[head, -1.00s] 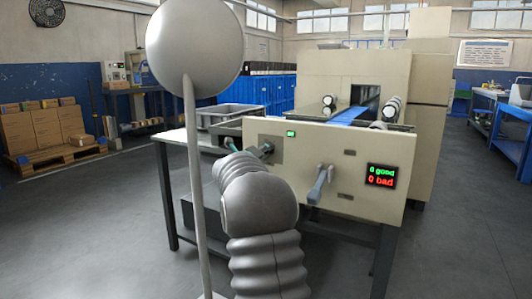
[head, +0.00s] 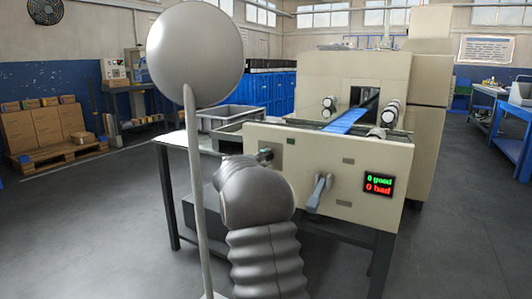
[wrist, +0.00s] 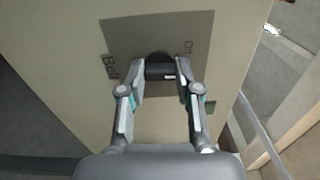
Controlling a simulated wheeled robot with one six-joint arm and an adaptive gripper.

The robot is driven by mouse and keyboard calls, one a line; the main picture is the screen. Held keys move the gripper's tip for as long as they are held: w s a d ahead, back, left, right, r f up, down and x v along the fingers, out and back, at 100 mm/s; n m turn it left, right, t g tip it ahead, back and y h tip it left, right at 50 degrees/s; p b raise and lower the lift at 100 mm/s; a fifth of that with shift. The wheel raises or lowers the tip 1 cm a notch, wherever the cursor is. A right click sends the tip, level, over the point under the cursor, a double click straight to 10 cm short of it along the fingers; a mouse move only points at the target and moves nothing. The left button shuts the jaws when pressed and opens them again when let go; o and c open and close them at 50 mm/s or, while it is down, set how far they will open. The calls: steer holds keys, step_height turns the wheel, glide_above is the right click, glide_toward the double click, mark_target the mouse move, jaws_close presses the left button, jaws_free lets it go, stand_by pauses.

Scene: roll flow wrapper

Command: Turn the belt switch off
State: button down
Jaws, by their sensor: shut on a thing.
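The belt switch (wrist: 160,72) is a dark knob on a dark grey plate (wrist: 128,38) in the wrist view. Part of its lettering shows, beginning with "Bel". My gripper (wrist: 161,70) is shut on the knob, one finger at each side. In the head view my gripper (head: 266,157) reaches the left part of the beige machine panel (head: 340,150), and my arm hides much of the switch. A small indicator (head: 291,141) right of the switch is dark. The blue belt (head: 346,121) runs into the machine's opening behind the panel.
A grey lever (head: 318,194) sticks out of the panel to the right of my arm. A display (head: 378,184) with green and red text is at the panel's right end.

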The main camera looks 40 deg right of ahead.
steer(key=shift+n+p, duration=2.45)
steer(key=shift+n, duration=0.75)
steer(key=c, duration=0.8)
jaws_free()
steer(key=shift+a, duration=0.1)
steer(key=v, duration=1.2)
